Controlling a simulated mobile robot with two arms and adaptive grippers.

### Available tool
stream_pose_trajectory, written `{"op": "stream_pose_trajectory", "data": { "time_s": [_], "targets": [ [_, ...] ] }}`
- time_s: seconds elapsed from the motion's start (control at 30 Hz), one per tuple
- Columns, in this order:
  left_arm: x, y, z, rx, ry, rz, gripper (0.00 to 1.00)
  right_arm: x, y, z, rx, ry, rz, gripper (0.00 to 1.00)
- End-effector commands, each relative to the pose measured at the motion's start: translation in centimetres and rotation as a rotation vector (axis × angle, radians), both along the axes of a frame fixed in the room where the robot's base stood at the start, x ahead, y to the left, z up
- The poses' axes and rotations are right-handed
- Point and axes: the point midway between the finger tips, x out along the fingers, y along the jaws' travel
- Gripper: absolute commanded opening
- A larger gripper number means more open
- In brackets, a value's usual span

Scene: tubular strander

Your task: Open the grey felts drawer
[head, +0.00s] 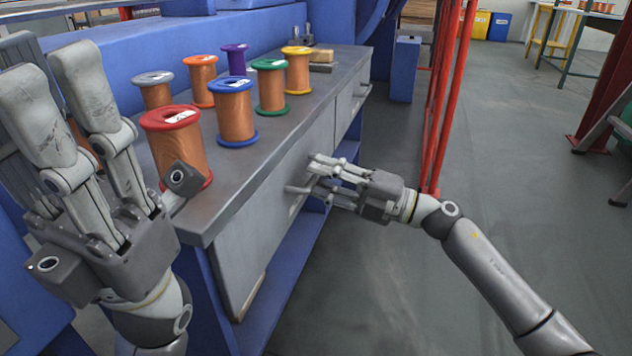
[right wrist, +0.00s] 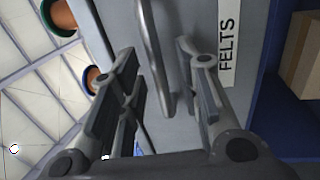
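The grey felts drawer (head: 262,222) is in the front of the workbench and looks flush with it. The right wrist view shows its grey front with a white FELTS label (right wrist: 228,40). Its bar handle (right wrist: 152,55) shows there between the fingers of my right gripper (right wrist: 158,88), which is open. In the head view my right gripper (head: 325,178) is at the bench front, its fingers around the handle end (head: 296,190). I cannot tell whether they touch it. My left gripper (head: 115,125) is open and empty, raised at the left beside the bench.
Several copper spools with coloured flanges, such as a red one (head: 178,145), stand on the bench top (head: 235,170). A further drawer (head: 350,98) is farther along the bench. Red posts (head: 445,95) rise behind my right arm. The grey floor (head: 520,170) at the right is open.

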Motion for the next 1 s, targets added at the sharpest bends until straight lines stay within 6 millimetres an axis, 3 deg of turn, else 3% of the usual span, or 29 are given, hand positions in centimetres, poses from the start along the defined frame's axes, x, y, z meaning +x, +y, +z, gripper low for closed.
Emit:
{"op": "stream_pose_trajectory", "data": {
  "time_s": [0.17, 0.43, 0.7, 1.0],
  "targets": [
    [-0.33, -0.03, 0.13, 0.001, -0.015, 0.001, 0.29, 0.39, 1.15, 0.22, 0.000, -0.001, -0.001, 0.32],
    [-0.32, -0.05, 0.23, 0.002, -0.015, 0.001, 0.29, 0.42, 1.26, 0.27, 0.000, 0.000, -0.001, 0.32],
    [-0.32, -0.07, 0.22, 0.002, -0.015, 0.001, 0.29, 0.42, 1.23, 0.24, -0.001, 0.000, -0.001, 0.00],
    [-0.32, -0.07, 0.21, 0.002, -0.015, 0.000, 0.29, 0.41, 1.21, 0.23, -0.001, 0.000, -0.001, 0.00]
  ]
}}
